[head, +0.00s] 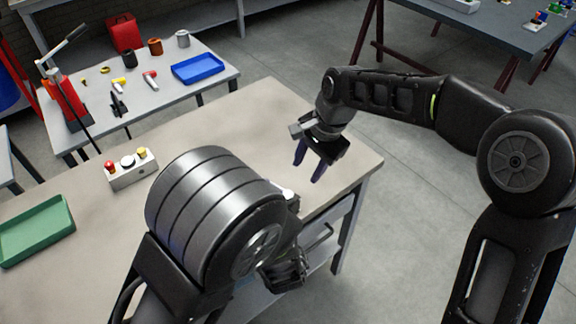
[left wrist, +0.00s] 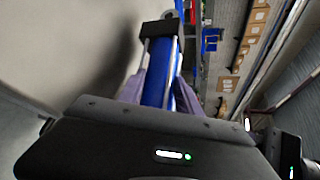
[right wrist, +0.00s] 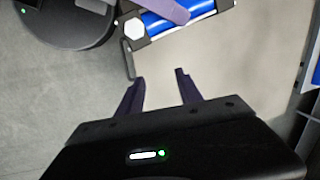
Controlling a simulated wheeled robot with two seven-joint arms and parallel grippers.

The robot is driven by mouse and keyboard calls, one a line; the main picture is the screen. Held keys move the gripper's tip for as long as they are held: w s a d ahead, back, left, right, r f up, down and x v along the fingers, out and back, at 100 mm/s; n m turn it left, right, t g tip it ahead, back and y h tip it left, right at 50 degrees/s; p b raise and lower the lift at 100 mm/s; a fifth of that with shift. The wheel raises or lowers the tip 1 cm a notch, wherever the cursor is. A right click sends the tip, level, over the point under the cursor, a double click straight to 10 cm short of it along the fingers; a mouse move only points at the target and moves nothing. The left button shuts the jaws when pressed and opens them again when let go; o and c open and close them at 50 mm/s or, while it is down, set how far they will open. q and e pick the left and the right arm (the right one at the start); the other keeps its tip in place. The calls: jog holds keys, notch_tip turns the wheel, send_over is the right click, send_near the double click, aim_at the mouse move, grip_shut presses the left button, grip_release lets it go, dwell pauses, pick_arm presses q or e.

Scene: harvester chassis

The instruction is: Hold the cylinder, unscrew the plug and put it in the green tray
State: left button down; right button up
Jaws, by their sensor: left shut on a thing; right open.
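The blue cylinder (left wrist: 158,82) is between the purple fingers of my left gripper (left wrist: 161,66), which is shut on it. In the right wrist view the cylinder (right wrist: 158,23) lies at the top, with a left finger across it. A pale hexagonal piece, seemingly the plug (right wrist: 133,28), sits at its dark left end. My right gripper (head: 309,167) is open and empty over the bench's right part; in its wrist view its fingertips (right wrist: 160,76) are apart from the plug, below it. The green tray (head: 38,230) is empty at far left. My left arm hides the cylinder in the head view.
A button box (head: 131,172) stands on the beige bench (head: 255,125) between the green tray and my left arm. A grey side table (head: 190,95) behind holds a blue tray (head: 198,68), mugs and tools. The bench's back middle is clear.

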aim_at(288, 194)
jog(key=s+a+r+h, duration=0.1)
jog(key=s+r, duration=0.1)
jog(key=s+a+r, duration=0.2)
jog(key=s+a+r+m+g+h, duration=0.1)
jog(key=s+a+r, duration=0.1)
jog(key=shift+r+h, duration=0.25)
jog(key=shift+h, duration=0.05)
jog(key=shift+f, duration=0.1)
jog(key=shift+f, duration=4)
jog(key=shift+c, duration=0.5)
grip_shut()
